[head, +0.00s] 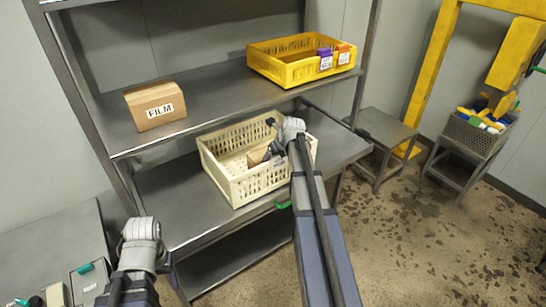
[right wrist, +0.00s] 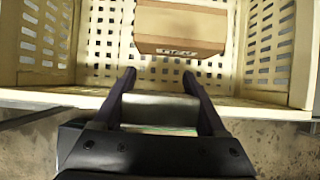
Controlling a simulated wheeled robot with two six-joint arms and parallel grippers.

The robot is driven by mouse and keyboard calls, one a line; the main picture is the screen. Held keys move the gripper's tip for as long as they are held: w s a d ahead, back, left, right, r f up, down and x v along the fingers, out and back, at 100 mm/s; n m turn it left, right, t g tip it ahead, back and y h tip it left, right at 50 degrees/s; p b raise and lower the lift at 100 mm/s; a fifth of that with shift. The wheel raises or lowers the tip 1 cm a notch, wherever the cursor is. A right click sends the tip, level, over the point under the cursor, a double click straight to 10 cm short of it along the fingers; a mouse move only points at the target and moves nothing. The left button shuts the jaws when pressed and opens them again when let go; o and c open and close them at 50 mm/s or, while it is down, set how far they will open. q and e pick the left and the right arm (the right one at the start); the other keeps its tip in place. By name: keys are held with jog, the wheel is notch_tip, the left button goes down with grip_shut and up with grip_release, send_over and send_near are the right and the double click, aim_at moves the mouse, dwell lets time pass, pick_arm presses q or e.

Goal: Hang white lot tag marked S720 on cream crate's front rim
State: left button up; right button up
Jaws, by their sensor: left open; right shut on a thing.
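The cream crate (head: 240,184) stands on the middle steel shelf, its slotted front facing me. My right gripper (right wrist: 160,80) is at the crate's front rim; the rim (right wrist: 55,97) runs behind its fingers in the right wrist view. It is shut on a pale flat piece, apparently the white lot tag (right wrist: 160,108), seen nearly edge-on, its marking not readable. I cannot tell whether it touches the rim. In the head view my right arm hides part of the crate's right side. My left gripper (head: 141,229) is open and empty, left of the shelf.
A brown box (right wrist: 180,25) lies inside the crate. A FILM box (head: 156,106) and a yellow crate (head: 290,70) with purple and orange tags stand on the upper shelf. Small items lie at lower left. A steel side table (head: 386,127) stands right of the shelf.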

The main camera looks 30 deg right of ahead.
jog(key=shift+f+b, duration=0.65)
jog(key=shift+f, duration=0.05)
jog(key=shift+s+a+f+b, duration=0.1)
jog(key=shift+s+f+b, duration=0.15)
jog(key=shift+b, duration=0.1)
jog(key=shift+c, duration=0.8)
jog(key=o, duration=1.1)
jog(key=shift+o, duration=1.4)
jog(key=shift+w+f, duration=0.2)
jog(key=shift+w, duration=0.05)
jog(key=shift+r, duration=0.15)
